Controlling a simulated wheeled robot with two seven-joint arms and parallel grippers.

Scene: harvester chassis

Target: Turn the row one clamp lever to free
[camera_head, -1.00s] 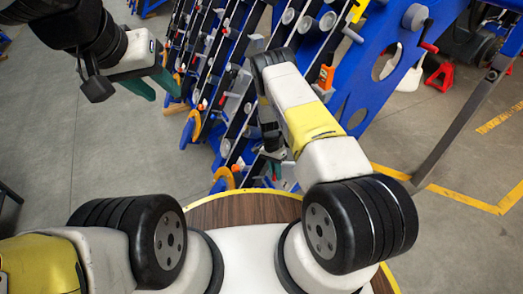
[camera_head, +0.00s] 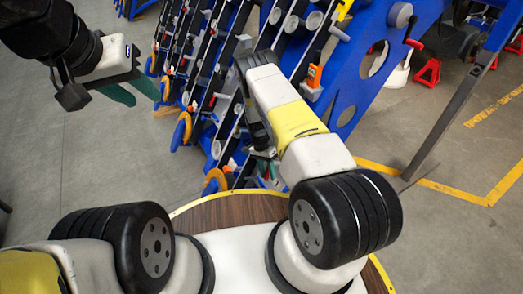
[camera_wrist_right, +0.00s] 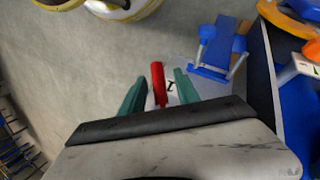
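In the right wrist view, a red clamp lever (camera_wrist_right: 158,84) stands next to a pale plate (camera_wrist_right: 188,78) with a dark mark that looks like a 1. My right gripper (camera_wrist_right: 160,88) is open, its green fingers on either side of the lever, with a gap on both sides. I cannot tell whether the fingertips reach past the lever in depth. In the head view my right forearm hides most of that gripper and the lever. My left gripper (camera_head: 132,93) is open and empty, out over the floor at the upper left.
The blue harvester chassis (camera_head: 352,100) with rows of dark bars (camera_head: 197,75) stands in front of me. A blue bracket (camera_wrist_right: 215,50) and an orange curved part (camera_wrist_right: 287,18) lie to the right of the lever. Grey floor is clear at the left (camera_head: 90,165).

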